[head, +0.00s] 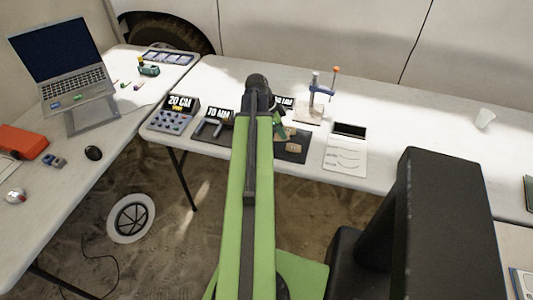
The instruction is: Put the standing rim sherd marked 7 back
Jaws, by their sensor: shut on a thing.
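My arm reaches forward over the table, and its dark wrist (257,88) hides much of the work area. My gripper (279,125) shows only in part, as small green and dark pieces to the right of the arm. It is shut on a small brown sherd (286,132) over the dark mat (294,156). I cannot read a mark 7 on it, and most of it is hidden. Another tan piece (292,147) lies on the mat close to it.
A dark bracket-like stand (211,129) is left of the arm. The table between sheet and cup is clear.

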